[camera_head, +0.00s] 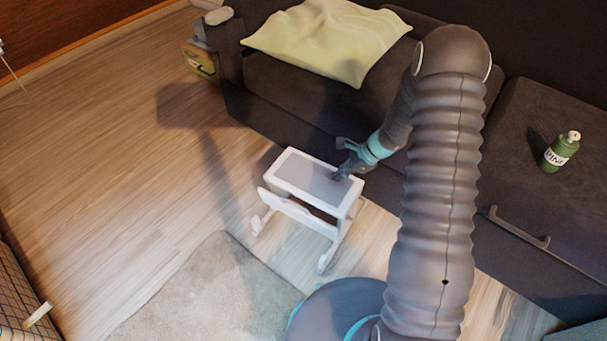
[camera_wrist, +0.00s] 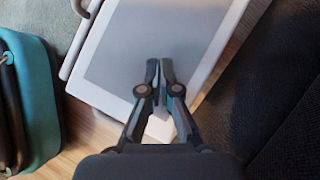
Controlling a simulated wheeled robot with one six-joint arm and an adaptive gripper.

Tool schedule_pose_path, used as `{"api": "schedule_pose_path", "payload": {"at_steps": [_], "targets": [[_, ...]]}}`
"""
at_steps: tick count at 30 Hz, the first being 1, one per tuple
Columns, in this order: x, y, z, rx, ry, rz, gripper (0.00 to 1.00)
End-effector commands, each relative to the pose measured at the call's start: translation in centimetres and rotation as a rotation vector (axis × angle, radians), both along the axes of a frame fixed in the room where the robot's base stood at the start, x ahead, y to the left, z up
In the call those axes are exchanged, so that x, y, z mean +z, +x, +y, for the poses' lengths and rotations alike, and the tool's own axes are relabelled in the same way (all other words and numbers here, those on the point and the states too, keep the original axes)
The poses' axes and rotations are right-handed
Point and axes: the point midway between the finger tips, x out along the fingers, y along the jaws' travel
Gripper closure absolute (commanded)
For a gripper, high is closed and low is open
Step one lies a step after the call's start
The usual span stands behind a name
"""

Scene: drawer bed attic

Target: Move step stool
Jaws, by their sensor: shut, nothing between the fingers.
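The step stool (camera_head: 305,178) is white with a grey top and stands upright on the wood floor in front of the dark sofa. Its grey top also fills the upper middle of the wrist view (camera_wrist: 150,35). My gripper (camera_head: 337,177) is over the right end of the stool's top. In the wrist view my gripper (camera_wrist: 159,64) is shut with nothing between its fingers, and its tips lie over the grey top. I cannot tell whether the tips touch the surface. The stool's far right side is partly hidden by my arm.
A dark sofa (camera_head: 290,95) with a yellow-green pillow (camera_head: 325,38) stands just behind the stool. A green bottle (camera_head: 560,152) stands on the dark surface at right, above a drawer handle (camera_head: 518,228). A grey rug (camera_head: 215,295) lies in front. Open floor (camera_head: 110,150) is at left.

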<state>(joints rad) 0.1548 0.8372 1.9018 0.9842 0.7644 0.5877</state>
Motion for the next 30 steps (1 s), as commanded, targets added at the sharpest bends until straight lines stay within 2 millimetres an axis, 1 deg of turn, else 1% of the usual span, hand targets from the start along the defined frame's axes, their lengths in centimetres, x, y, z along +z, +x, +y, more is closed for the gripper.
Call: {"api": "schedule_pose_path", "payload": {"at_steps": [4,7,18,24,25,28,30], "targets": [[-0.4,0.1,0.7,-0.008,0.002,0.007,1.0],[-0.3,0.1,1.9,-0.006,0.001,0.007,1.0],[-0.3,0.3,8.8,-0.003,0.002,0.006,1.0],[-0.3,0.4,11.9,-0.004,0.001,0.005,1.0],[-0.3,0.4,12.3,-0.004,0.001,0.005,1.0],[-1.6,0.4,12.0,-0.008,0.001,0.006,1.0],[-1.9,0.5,12.0,-0.008,0.001,0.004,1.0]]}}
